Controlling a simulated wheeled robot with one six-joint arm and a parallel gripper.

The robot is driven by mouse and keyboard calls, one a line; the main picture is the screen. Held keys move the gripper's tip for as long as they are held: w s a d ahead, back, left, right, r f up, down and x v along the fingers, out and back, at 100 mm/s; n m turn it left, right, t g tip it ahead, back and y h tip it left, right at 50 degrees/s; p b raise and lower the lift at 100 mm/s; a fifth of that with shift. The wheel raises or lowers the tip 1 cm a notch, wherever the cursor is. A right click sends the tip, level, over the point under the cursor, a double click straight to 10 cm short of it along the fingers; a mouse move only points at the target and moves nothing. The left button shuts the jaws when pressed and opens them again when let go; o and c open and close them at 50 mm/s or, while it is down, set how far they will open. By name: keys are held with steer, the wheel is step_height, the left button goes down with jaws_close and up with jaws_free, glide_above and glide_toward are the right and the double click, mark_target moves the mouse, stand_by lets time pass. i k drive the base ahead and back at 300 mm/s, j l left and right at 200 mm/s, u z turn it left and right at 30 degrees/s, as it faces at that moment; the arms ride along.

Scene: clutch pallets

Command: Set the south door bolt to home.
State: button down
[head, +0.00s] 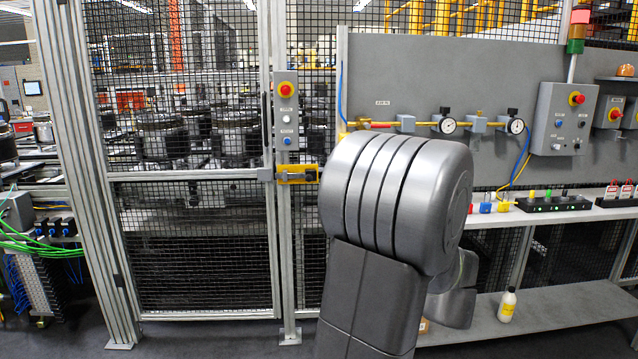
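A mesh door (195,250) in a grey frame fills the left middle of the head view and looks shut against its post. A yellow door bolt unit (296,174) with a dark part at its right end is fixed on the post at mid height. I cannot tell the bolt's exact position, nor read any label naming this door. My grey arm stands just right of the bolt and covers what lies behind it. My gripper is hidden behind the arm.
A button panel (286,110) with a red emergency stop sits above the bolt. At right are a grey wall panel with gauges (447,124), a control box (563,118) and a shelf (600,212) with small items. A white bottle (507,305) stands on the lower shelf.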

mark_target(308, 177)
steer(key=i+l, duration=0.15)
steer(key=i, duration=0.6)
steer(key=i+l, duration=0.15)
steer(key=i, duration=0.55)
steer(key=i+l, duration=0.15)
steer(key=i, duration=0.6)
